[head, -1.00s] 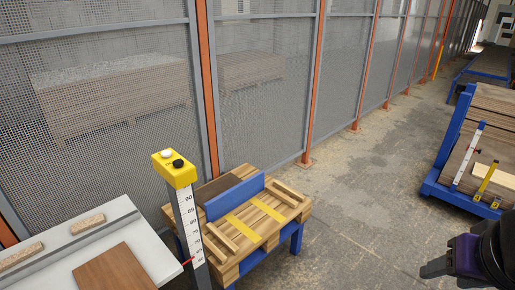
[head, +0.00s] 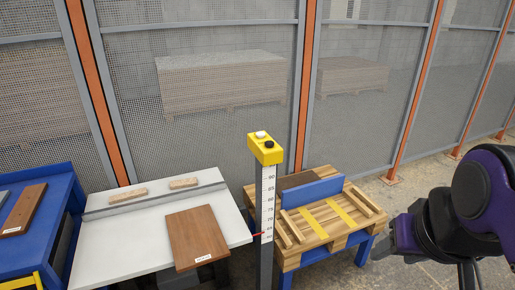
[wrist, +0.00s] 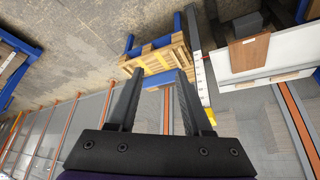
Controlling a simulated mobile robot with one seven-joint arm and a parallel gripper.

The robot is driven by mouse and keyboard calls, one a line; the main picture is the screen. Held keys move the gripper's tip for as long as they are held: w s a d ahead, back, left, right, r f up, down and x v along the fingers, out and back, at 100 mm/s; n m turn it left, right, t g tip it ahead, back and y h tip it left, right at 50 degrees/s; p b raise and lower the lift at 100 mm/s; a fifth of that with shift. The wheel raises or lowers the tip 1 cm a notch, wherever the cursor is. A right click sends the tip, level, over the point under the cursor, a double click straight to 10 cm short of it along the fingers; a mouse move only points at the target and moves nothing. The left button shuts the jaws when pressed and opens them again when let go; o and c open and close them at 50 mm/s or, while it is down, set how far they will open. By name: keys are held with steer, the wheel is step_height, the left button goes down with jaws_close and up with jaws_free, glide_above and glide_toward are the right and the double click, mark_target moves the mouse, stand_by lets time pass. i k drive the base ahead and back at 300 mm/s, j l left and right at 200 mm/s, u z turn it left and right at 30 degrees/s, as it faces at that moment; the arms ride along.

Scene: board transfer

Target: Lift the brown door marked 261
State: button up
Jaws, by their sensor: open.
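A brown door (head: 198,237) lies flat on a white table (head: 110,230), with a small white label near its front edge. It also shows in the wrist view (wrist: 248,51) at the upper right. A second brown door (head: 22,210) with a white label lies on a blue bench (head: 60,195) at the far left. Both labels are too small to read, so I cannot tell which is 261. My gripper (wrist: 160,74) is open and empty, away from both doors. In the head view, my arm is at the right, beyond the pallet stand.
A yellow-topped measuring post (head: 266,190) stands between the white table and a wooden pallet on a blue stand (head: 330,222). Two wooden blocks (head: 128,195) lie along the table's back rail. Mesh fencing (head: 220,60) runs behind. Bare floor shows at right.

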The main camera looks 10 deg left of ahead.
mark_target(196, 238)
steer(key=l+u, duration=0.1)
steer(key=u, duration=1.05)
